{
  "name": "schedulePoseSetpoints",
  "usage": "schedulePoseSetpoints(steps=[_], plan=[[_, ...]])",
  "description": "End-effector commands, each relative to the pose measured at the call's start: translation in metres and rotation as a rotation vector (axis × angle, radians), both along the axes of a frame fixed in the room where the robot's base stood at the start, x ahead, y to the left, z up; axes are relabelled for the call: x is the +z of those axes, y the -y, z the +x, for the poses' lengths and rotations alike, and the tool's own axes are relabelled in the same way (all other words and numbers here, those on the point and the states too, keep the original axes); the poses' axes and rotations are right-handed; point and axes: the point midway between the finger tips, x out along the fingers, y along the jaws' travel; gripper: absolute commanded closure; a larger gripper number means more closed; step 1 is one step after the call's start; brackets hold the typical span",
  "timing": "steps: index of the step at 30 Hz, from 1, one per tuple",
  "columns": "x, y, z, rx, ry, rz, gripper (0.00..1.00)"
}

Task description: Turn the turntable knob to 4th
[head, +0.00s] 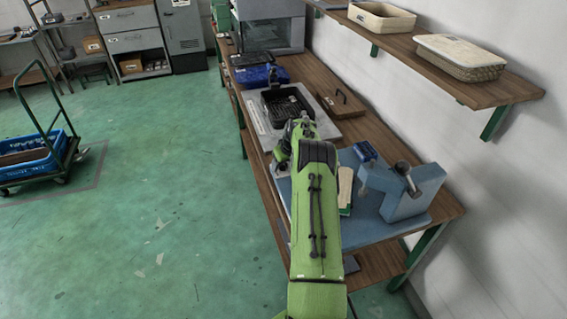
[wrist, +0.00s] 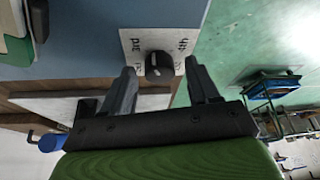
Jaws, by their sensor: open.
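The knob (wrist: 158,65) is round and black. It sits on a small light plate (wrist: 132,46) with printed labels around it. The label "3rd" is at the knob's upper left and "4th" at its upper right; the lower labels are partly hidden or too small to read. The knob's pointer direction is hard to tell. My gripper (wrist: 159,71) is open in the wrist view, one finger on each side of the knob, with visible gaps to it. In the head view my green arm hides the knob, and the gripper cannot be made out.
A blue mat (head: 376,232) covers the near bench end, with a blue vise (head: 418,190) on it. A shelf (head: 485,92) overhangs at right.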

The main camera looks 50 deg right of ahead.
Motion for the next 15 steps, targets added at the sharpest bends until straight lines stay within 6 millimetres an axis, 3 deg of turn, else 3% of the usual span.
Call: schedulePoseSetpoints(steps=[1,11,15], plan=[[0.0002,0.0,-0.0001,0.0,0.0,0.0,0.44],[0.0003,0.0,-0.0001,0.0,0.0,0.0,0.95],[0.0003,-0.0002,0.0,-0.004,0.0,0.0,0.95]])
